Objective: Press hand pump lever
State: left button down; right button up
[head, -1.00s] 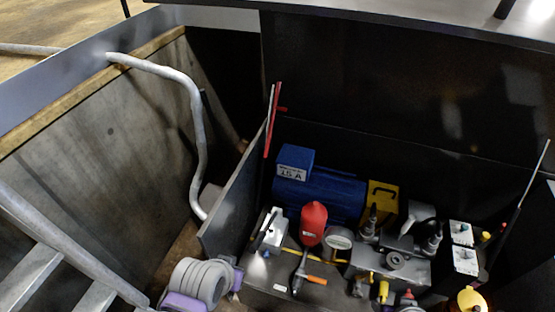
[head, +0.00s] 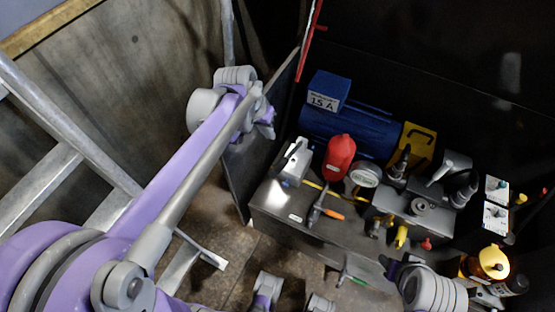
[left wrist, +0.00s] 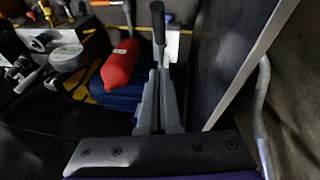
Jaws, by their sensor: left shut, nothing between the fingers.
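The hand pump lever, a short dark bar (head: 293,150), stands at a white-grey block (head: 297,166) on the left end of the hydraulic unit in the head view. In the left wrist view what looks like its black grip (left wrist: 157,22) stands just beyond the fingertips. My left gripper (head: 268,122) is shut and empty, up and left of the lever in the head view. In the left wrist view its grey fingers (left wrist: 159,75) are together; I cannot tell whether they touch the lever. My right gripper (head: 391,268) is partly visible at the bottom; its jaw state is unclear.
A red tank (head: 339,155), a round gauge (head: 365,176) and a blue motor (head: 352,130) crowd the lever's right side. An orange-handled lever (head: 332,214) is in front. A dark upright panel (head: 247,175) borders the unit on the left. A metal ladder (head: 62,180) is at left.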

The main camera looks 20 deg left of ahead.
pick_arm(q)
jog(key=shift+w+f, duration=0.1)
dwell(0.3)
jog(key=b, duration=0.2)
send_over(281, 163)
jog(key=w+a, duration=0.1)
notch_tip(281, 163, down, 10)
jog(key=shift+s+f, duration=0.7)
jog(key=shift+f, duration=0.2)
jog(key=shift+s+d+f, duration=0.1)
jog(key=shift+s+f, duration=0.25)
jog(key=shift+f, duration=0.2)
